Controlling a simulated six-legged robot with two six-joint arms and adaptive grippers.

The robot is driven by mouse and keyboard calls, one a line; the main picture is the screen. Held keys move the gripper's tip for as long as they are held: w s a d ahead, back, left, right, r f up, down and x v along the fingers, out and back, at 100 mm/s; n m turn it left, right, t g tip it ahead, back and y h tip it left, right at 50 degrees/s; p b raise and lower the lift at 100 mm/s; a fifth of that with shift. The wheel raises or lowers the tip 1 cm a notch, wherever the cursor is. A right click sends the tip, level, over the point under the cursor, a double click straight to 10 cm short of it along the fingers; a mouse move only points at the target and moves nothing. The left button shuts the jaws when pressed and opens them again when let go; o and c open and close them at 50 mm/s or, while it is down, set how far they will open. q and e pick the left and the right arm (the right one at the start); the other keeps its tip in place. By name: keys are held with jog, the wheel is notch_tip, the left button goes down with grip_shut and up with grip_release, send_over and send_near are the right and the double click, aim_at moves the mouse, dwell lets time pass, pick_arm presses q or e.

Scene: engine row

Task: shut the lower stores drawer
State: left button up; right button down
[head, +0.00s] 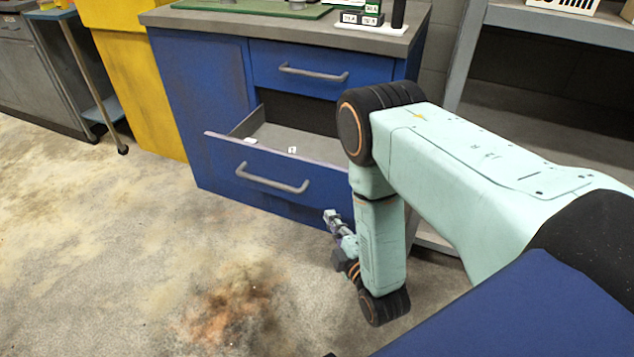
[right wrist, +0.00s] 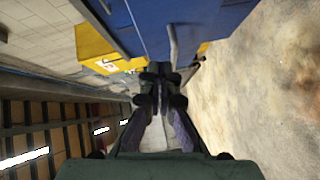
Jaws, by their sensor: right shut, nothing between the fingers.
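The lower stores drawer (head: 228,164) is pulled out from the blue cabinet (head: 205,100) in the head view. Its grey inside shows, and its bar handle (head: 272,182) is on the front. My right arm hides the right end of the drawer. My right gripper (head: 331,216) is low, just in front of the drawer front near its right part; I cannot tell whether it touches. In the right wrist view its fingers (right wrist: 160,78) are together with nothing between them, and blue cabinet surfaces (right wrist: 143,28) lie beyond. My left gripper is out of view.
The upper drawer (head: 300,75) is shut. The worktop (head: 230,22) holds a green mat and small labelled items. A yellow cabinet (head: 140,80) stands to the left, a grey shelf unit (head: 540,22) to the right. The stained floor (head: 120,240) in front is clear.

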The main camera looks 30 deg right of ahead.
jog(key=r+n+t, duration=0.1)
jog(key=r+n, duration=0.1)
jog(key=b, duration=0.3)
send_near(316, 165)
jog(key=w+a, duration=0.3)
jog(key=w, duration=0.1)
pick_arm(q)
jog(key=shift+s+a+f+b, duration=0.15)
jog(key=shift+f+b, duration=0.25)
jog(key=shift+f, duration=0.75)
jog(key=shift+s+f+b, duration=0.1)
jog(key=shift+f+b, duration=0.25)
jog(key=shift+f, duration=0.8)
pick_arm(e)
jog(key=shift+w+d+f, duration=0.1)
jog(key=shift+w+d, duration=0.4)
jog(key=shift+d, duration=0.4)
jog(key=shift+w+d+f, duration=0.1)
jog(key=shift+w+d, duration=0.35)
jog(key=shift+d, duration=0.4)
jog(key=shift+r, duration=0.1)
